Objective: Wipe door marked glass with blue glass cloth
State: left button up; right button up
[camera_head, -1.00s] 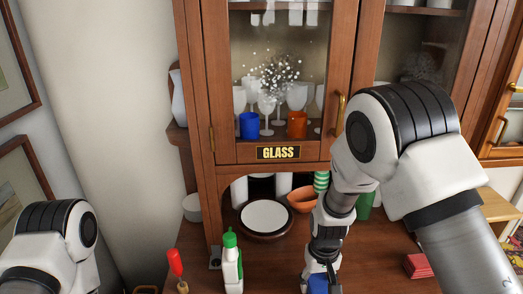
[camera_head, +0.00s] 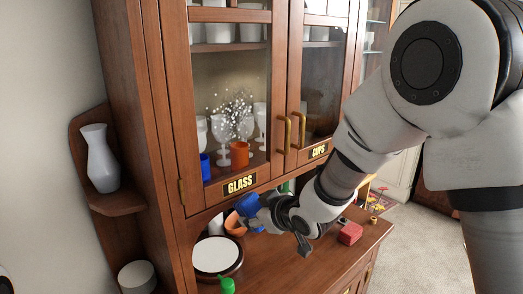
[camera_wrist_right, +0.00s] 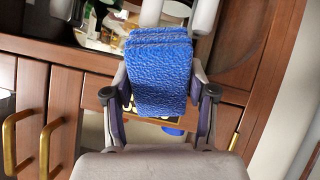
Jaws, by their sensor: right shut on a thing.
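The door marked GLASS (camera_head: 178,120) is shut on the upper cabinet, with its black and gold label (camera_head: 240,184) on the lower rail. A patch of white specks (camera_head: 232,108) shows on its pane, in front of several stemmed glasses, a blue cup and an orange cup. My right gripper (camera_head: 256,208) is shut on the blue glass cloth (camera_head: 245,204), below the door and apart from it. In the right wrist view the folded cloth (camera_wrist_right: 160,75) sits between both fingers (camera_wrist_right: 160,92) and hides part of the label. My left gripper is out of view.
The door marked CUPS (camera_head: 293,60) adjoins on the right, with brass handles (camera_head: 286,134) between the doors. A side shelf holds a white vase (camera_head: 99,160).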

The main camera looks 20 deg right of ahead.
aim_at(228, 132)
jog(key=s+r+n+t+y+p, duration=0.1)
jog(key=s+r+t+y, duration=0.15)
jog(key=r, duration=0.65)
jog(key=s+r+t+y, duration=0.1)
jog(key=s+r+t, duration=0.2)
jog(key=r, duration=0.7)
jog(key=x, duration=0.2)
jog(key=b+x, duration=0.1)
jog(key=x, duration=0.3)
jog(key=shift+w+a+f, duration=0.25)
jog(key=shift+s+a, duration=0.1)
jog(key=shift+x, duration=0.85)
